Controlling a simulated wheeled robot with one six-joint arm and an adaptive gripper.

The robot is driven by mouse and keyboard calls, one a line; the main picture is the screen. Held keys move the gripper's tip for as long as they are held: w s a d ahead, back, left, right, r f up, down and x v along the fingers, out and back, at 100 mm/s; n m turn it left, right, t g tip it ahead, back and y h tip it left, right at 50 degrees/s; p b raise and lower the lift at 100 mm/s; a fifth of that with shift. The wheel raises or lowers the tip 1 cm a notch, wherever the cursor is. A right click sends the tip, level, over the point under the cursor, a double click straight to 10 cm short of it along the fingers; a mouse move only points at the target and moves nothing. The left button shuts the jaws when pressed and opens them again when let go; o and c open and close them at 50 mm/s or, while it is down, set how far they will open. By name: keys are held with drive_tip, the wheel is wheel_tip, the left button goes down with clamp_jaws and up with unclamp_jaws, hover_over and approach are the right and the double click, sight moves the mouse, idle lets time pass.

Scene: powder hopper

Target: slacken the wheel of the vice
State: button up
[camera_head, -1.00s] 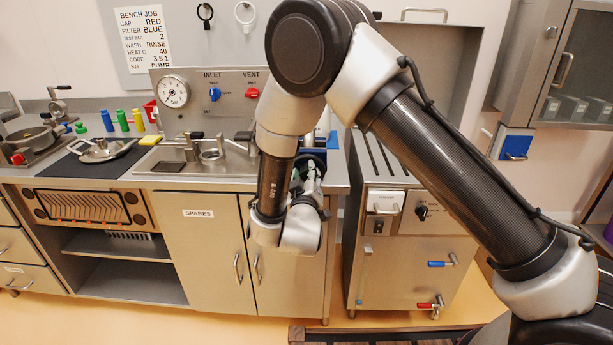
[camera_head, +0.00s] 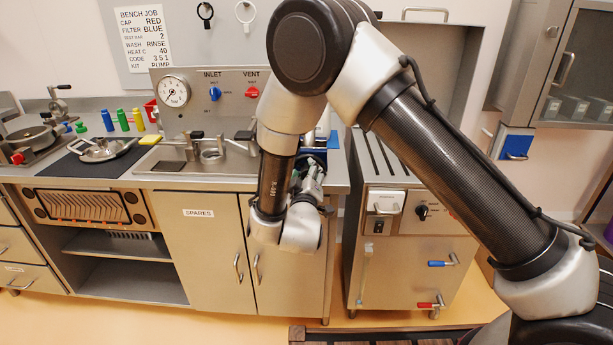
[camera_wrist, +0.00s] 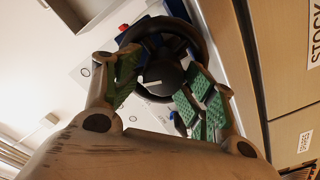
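The vice's wheel (camera_wrist: 199,37) shows in the wrist view as a dark round rim with a dark hub (camera_wrist: 165,76) that bears a pale mark. In the head view the wheel is mostly hidden behind my arm and gripper, at the bench's right front edge. My gripper (camera_wrist: 163,68) points up at the wheel from below the bench top. Its green-padded fingers are spread, one on each side of the hub. I cannot tell whether the pads touch the hub. In the head view my gripper (camera_head: 312,180) is small and partly hidden by my wrist.
A steel cabinet (camera_head: 405,245) with blue and red valve handles stands close on the right. A sink (camera_head: 210,156) is set in the bench top. Floor shows in front.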

drive_tip(key=shift+f, duration=0.1)
idle(0.3)
drive_tip(key=shift+s, duration=0.1)
drive_tip(key=s, duration=1.1)
drive_tip(key=shift+s+a, duration=0.25)
drive_tip(key=shift+s, duration=0.1)
drive_tip(key=w+m, duration=0.8)
drive_tip(key=w, duration=0.3)
drive_tip(key=shift+d+f+m, duration=0.15)
drive_tip(key=shift+d+m, duration=0.15)
drive_tip(key=shift+d, duration=0.05)
